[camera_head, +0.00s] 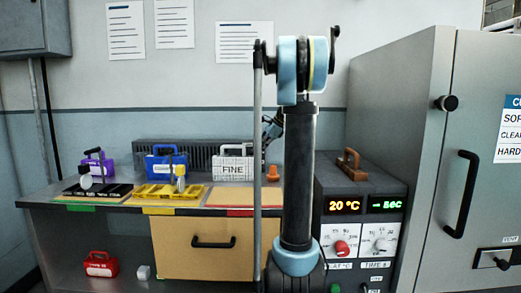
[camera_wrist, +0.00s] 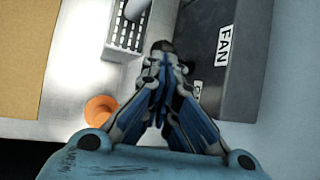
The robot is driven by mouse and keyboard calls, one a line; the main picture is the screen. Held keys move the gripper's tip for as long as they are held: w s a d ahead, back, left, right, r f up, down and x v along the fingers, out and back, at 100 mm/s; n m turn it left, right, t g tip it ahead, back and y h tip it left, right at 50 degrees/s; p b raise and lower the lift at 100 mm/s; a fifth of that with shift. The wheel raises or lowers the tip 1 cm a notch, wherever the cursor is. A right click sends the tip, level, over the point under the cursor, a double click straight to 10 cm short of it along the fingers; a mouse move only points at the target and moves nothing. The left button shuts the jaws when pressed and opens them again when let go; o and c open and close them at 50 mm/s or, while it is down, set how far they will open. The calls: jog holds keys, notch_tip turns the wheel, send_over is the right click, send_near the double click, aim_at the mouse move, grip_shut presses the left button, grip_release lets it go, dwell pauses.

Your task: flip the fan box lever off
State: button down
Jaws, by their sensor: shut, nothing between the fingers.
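The dark fan box (camera_wrist: 238,50) fills the right of the wrist view, with a white FAN label on it. A second small label beside my fingers is mostly covered. In the head view the dark ribbed box (camera_head: 190,147) stands at the back of the bench, behind the cases. My gripper (camera_wrist: 162,52) is shut and empty, its fingertips together at the near edge of the fan box. In the head view my gripper (camera_head: 272,128) shows only partly behind my arm, near the box's right end. I cannot make out the lever; the fingers may hide it.
The white FINE case (camera_head: 232,165) and an orange cone (camera_head: 273,174) stand close to my gripper; the cone also shows in the wrist view (camera_wrist: 101,109). Blue (camera_head: 166,163) and purple (camera_head: 98,163) cases stand left. A dark control unit (camera_head: 362,195) stands right.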

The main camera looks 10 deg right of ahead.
jog(key=shift+s+a+f, duration=0.1)
jog(key=shift+s+f, duration=0.3)
jog(key=shift+f, duration=0.1)
jog(key=shift+r, duration=0.2)
jog(key=shift+r, duration=0.65)
